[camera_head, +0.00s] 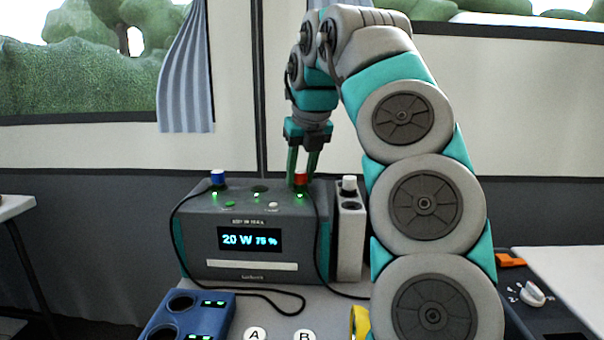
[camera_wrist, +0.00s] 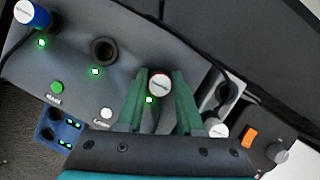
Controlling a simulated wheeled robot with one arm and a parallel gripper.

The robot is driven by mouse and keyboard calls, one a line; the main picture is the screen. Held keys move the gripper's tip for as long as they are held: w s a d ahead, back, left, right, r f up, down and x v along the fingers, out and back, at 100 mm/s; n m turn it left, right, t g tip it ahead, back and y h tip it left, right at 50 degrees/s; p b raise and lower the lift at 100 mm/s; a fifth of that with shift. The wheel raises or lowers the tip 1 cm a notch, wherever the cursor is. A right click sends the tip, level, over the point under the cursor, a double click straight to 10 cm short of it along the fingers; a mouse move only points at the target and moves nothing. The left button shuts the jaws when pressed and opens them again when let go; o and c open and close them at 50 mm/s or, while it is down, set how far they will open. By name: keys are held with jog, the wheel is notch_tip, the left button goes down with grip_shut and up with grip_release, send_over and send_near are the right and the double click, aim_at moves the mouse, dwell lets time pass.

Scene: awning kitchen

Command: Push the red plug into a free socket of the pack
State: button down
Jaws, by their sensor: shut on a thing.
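The pack (camera_head: 195,245) is a grey box whose lit display reads 20 W 75 %. The red plug (camera_head: 300,177) stands upright at the pack's right socket, with a dark cord running down the front. My gripper (camera_head: 301,182) points down with its green fingers shut on the plug's sides. A blue plug (camera_head: 217,177) stands in the left socket. The middle socket (camera_wrist: 103,50) is empty. How deep the red plug sits is hard to tell.
A pale narrow block (camera_head: 349,240) with a white plug (camera_head: 348,183) stands just right of the pack. A blue two-hole unit (camera_head: 187,315) lies in front at left, beside the white A (camera_head: 255,334) and B (camera_head: 303,335) discs. Cords cross the table front.

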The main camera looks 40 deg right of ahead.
aim_at(300, 171)
jog(key=shift+f, duration=0.1)
dwell(0.6)
jog(key=shift+c, duration=1.1)
grip_release()
jog(key=shift+r+p, duration=2.35)
jog(key=shift+r, duration=1.15)
jog(key=shift+a, duration=0.1)
